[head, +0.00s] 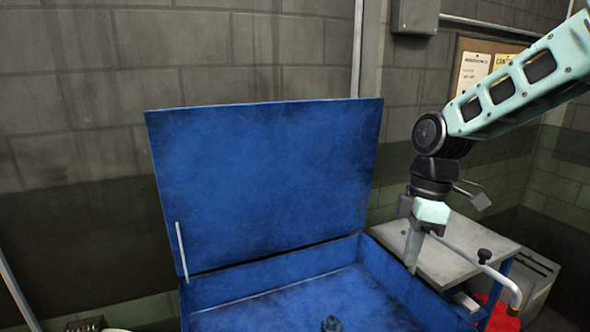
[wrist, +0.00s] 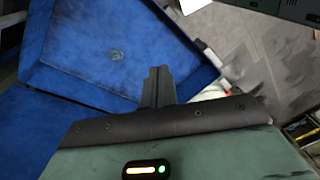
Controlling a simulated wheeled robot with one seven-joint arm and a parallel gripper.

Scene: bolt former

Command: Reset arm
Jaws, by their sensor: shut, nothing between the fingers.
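My arm comes in from the upper right in the head view. My gripper (head: 412,268) points down at the right edge of a blue metal box and is empty. In the wrist view my gripper (wrist: 158,72) shows its fingers together, in front of the blue box interior. The box's blue lid (head: 265,185) stands raised at the back, with a thin stay rod (head: 181,250) at its left. The blue tray (head: 290,305) below is open at the top.
A small dark part (head: 332,323) lies in the tray. A grey plate (head: 450,250) and a bent pipe with a valve (head: 484,256) are right of the tray, close to my gripper. A brick wall (head: 80,100) stands behind. A grey box (head: 415,15) hangs on the wall above.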

